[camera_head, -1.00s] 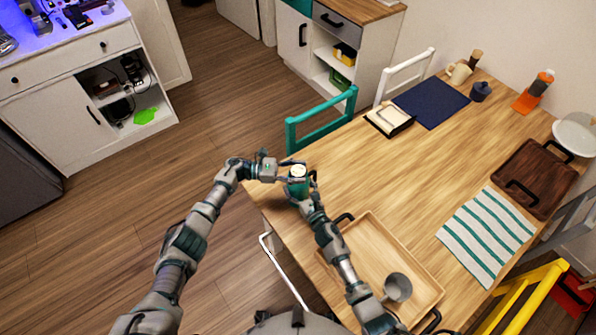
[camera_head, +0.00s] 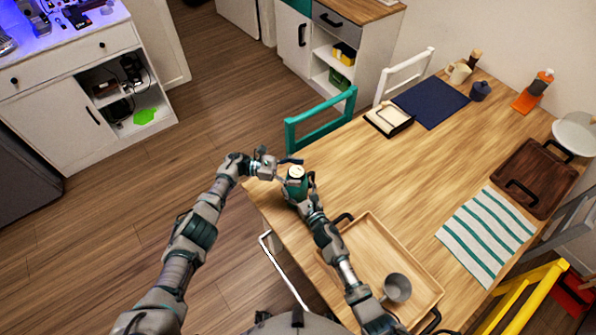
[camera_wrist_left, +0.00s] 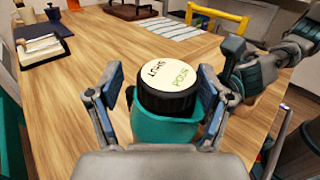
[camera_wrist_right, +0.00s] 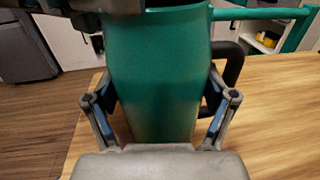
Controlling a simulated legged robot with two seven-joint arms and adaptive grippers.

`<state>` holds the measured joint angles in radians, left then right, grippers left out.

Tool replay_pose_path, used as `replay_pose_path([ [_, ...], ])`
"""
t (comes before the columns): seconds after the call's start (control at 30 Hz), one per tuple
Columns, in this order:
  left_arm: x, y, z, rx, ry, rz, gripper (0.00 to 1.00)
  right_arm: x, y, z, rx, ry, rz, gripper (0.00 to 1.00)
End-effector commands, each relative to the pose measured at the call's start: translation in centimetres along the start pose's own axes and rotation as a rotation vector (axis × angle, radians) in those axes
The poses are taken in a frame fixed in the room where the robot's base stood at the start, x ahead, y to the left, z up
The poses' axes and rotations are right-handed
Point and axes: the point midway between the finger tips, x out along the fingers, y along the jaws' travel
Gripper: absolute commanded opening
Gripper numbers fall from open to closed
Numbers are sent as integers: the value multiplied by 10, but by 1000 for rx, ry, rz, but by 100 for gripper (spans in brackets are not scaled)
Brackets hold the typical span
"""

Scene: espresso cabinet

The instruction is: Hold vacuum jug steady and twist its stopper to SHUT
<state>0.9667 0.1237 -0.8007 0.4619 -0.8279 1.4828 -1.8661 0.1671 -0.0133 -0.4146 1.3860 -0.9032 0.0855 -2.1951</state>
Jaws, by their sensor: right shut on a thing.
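The teal vacuum jug (camera_head: 293,188) stands upright near the table's left corner. Its stopper (camera_wrist_left: 165,88) has a black ridged rim and a cream top marked SHUT and POUR. My left gripper (camera_head: 283,171) is open at the stopper; in the left wrist view its fingers (camera_wrist_left: 162,92) are spread on either side, with gaps to the rim. My right gripper (camera_wrist_right: 160,108) is shut around the jug's teal body (camera_wrist_right: 160,65). The black jug handle (camera_wrist_right: 234,65) shows beyond its right finger. The stopper's top is out of the right wrist view.
A wooden tray (camera_head: 365,252) with a grey cup (camera_head: 397,288) lies near my right arm. A teal chair (camera_head: 320,122) stands at the table's far-left edge. The table's middle is clear.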

Motion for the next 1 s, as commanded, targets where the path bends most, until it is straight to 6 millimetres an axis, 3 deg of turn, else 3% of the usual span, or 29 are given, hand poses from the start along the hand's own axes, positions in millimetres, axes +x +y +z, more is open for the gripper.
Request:
replay_pose_path([
  [0.47, 3, -1, 12, 4, -5, -10, 83, 0, -4, -1, 1, 4, -9, 14],
  [0.8, 1, -1, 72, 5, -5, -8, 83, 0, -5, -1, 0, 4, -10, 14],
  [1.0, 1, -1, 96, 2, -4, -7, 83, 0, -5, -1, 0, 4, -11, 14],
])
